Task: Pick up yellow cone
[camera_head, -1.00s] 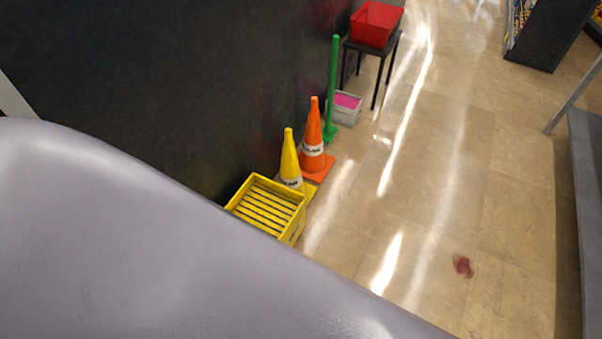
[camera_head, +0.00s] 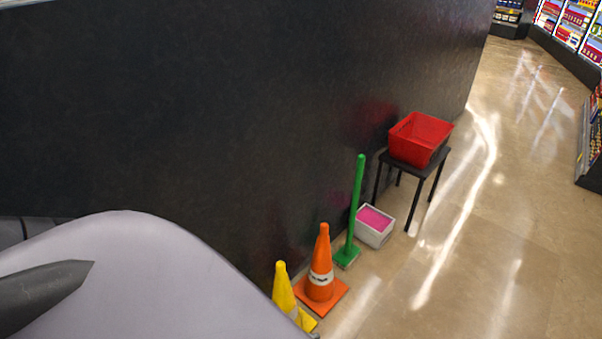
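The yellow cone (camera_head: 284,290) stands upright on the floor by the dark wall, near the bottom centre of the head view. My own light grey body part covers its lower left side. An orange cone (camera_head: 321,268) with a white band stands just right of and behind it. Neither of my grippers can be made out. A dark pointed part, seemingly mine, shows at the lower left edge, far left of the cone.
A green post (camera_head: 356,208), a white bin (camera_head: 374,227) with pink contents and a small black table (camera_head: 437,158) holding a red basket (camera_head: 419,138) line the dark wall (camera_head: 200,110). Open floor (camera_head: 500,230) lies to the right. Stocked shelves stand at the far right.

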